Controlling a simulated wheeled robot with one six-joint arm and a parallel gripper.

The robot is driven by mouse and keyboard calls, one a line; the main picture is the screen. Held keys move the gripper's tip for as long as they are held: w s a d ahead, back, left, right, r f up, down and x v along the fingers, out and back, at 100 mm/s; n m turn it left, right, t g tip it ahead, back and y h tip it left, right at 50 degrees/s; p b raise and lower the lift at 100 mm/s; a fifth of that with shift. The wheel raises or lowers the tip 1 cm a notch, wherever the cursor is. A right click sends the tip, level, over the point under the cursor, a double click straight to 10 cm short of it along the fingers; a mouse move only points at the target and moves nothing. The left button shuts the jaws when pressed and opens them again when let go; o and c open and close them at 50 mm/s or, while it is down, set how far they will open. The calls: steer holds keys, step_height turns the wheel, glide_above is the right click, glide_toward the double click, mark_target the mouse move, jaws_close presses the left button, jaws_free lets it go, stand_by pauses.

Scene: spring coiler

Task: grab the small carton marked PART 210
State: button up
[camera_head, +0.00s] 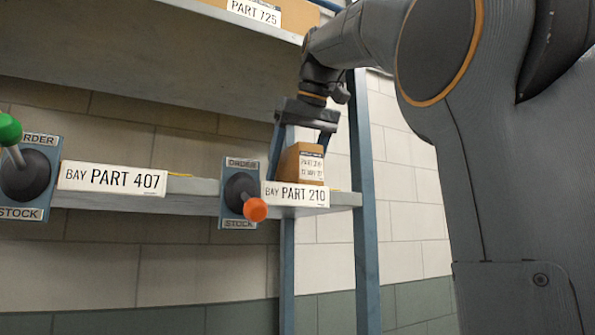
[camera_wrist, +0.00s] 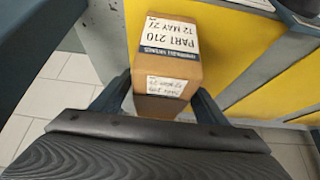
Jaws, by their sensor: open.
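The small brown carton (camera_head: 297,163) stands on the shelf behind the label BAY PART 210 (camera_head: 296,194). In the wrist view the carton (camera_wrist: 168,62) carries a white label reading PART 210, 12 MAY 21. My gripper (camera_head: 305,138) is at the carton from above in the head view. In the wrist view its two fingers (camera_wrist: 160,98) lie on either side of the carton's near end. The jaws are open. I cannot tell whether either finger touches the carton.
A lever with an orange knob (camera_head: 255,209) sticks out just left of the bay label, on an ORDER/STOCK plate. A green-knobbed lever (camera_head: 9,130) is at far left. A blue upright post (camera_head: 364,220) stands close right of the carton. An upper shelf (camera_head: 150,50) hangs above.

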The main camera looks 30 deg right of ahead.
steer(key=shift+c, duration=0.4)
steer(key=c, duration=1.4)
steer(key=shift+r, duration=0.1)
steer(key=shift+c, duration=0.6)
steer(key=shift+r, duration=0.2)
